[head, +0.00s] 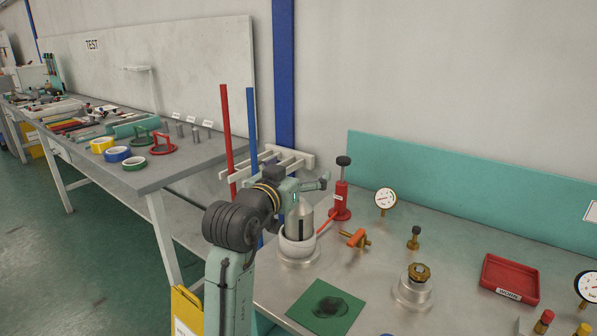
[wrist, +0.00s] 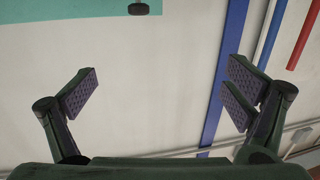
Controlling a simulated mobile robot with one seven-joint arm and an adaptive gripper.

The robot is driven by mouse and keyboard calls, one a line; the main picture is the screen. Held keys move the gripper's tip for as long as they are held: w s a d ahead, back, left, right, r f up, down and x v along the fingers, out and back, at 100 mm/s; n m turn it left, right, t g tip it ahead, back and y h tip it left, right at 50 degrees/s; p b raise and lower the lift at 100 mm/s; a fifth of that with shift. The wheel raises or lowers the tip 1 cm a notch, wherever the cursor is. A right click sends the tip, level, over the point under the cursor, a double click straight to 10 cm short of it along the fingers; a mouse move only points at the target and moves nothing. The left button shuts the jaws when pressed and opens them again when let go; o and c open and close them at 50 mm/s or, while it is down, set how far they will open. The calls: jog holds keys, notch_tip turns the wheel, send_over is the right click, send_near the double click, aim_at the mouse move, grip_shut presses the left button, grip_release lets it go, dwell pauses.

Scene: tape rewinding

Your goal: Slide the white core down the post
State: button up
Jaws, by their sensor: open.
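The post (head: 303,216) is a grey upright cylinder with a pointed top and a dark slot, on the bench in the head view. The white core (head: 294,246) looks like a pale ring around the lower part of the post, just above its round base; whether it touches the base I cannot tell. My gripper (head: 321,184) is above the post, near its tip, and partly overlaps it in the picture. In the wrist view my gripper's two padded fingers (wrist: 160,92) are wide apart with nothing between them. Neither post nor core shows there.
A red pump-like post (head: 341,199) with a black knob stands just right of my gripper. An orange valve (head: 355,238), a gauge (head: 385,198), a red tray (head: 509,278) and a green mat (head: 326,306) lie around. A rack (head: 280,160) is behind my arm.

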jog(key=shift+s, duration=0.1)
jog(key=v, duration=1.2)
jog(key=shift+r, duration=0.1)
dwell(0.5)
